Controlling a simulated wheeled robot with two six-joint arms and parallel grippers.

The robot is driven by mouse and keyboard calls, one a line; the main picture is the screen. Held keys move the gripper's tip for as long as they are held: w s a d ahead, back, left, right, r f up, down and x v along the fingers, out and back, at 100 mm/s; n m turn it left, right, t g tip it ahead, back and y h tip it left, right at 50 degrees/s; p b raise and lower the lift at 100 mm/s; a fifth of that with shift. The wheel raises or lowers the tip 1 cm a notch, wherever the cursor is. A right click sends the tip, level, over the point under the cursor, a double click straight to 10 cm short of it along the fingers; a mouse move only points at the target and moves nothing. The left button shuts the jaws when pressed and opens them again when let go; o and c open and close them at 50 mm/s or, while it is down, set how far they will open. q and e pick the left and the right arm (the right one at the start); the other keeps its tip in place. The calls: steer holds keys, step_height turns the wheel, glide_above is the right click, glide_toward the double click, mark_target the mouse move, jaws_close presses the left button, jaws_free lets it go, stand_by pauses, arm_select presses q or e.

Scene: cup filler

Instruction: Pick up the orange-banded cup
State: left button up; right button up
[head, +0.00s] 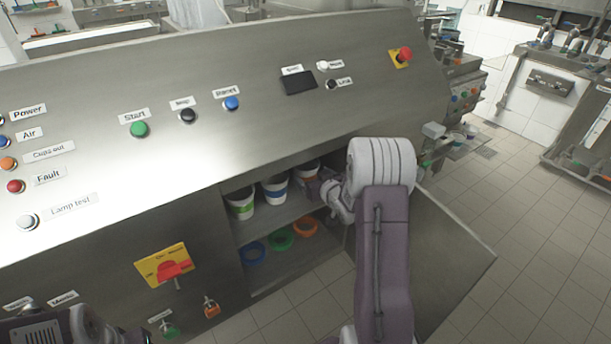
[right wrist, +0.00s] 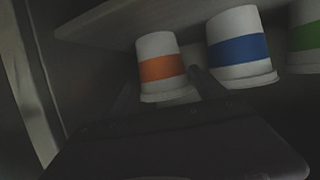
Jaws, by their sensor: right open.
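The orange-banded cup (head: 307,168) is white and stands at the right end of a row on the upper shelf of the open cabinet. In the right wrist view, which is turned over relative to the head view, the orange-banded cup (right wrist: 160,68) is in the middle. My right gripper (head: 324,188) is open and reaches into the cabinet at this cup. In the wrist view a dark finger (right wrist: 204,82) shows between the orange-banded and blue-banded cups. The other finger is hard to make out in the dark.
The blue-banded cup (head: 275,189) stands close beside it, then the green-banded cup (head: 241,204). Blue, green and orange rings (head: 304,227) lie on the lower shelf. The open cabinet door (head: 440,255) is right of my right arm. The control panel slopes above.

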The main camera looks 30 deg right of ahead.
steer(key=x, duration=0.5)
steer(key=shift+w+a+f+b, duration=0.1)
steer(key=shift+w+a+b, duration=0.05)
steer(key=shift+w+b, duration=0.15)
steer(key=shift+s, duration=0.15)
steer(key=shift+c, duration=0.3)
steer(key=c, duration=1)
step_height(320, 180, up, 4)
steer(key=shift+r+p, duration=0.1)
steer(key=shift+p, duration=0.55)
steer(key=s, duration=0.6)
steer(key=s+a, duration=0.1)
steer(key=s, duration=0.2)
steer(key=shift+f, duration=0.3)
steer(key=s+b, duration=0.2)
steer(key=s, duration=0.1)
steer(key=s+b, duration=0.3)
steer(key=s+a+b, duration=0.1)
steer(key=s+b, duration=0.2)
steer(key=shift+a, duration=0.1)
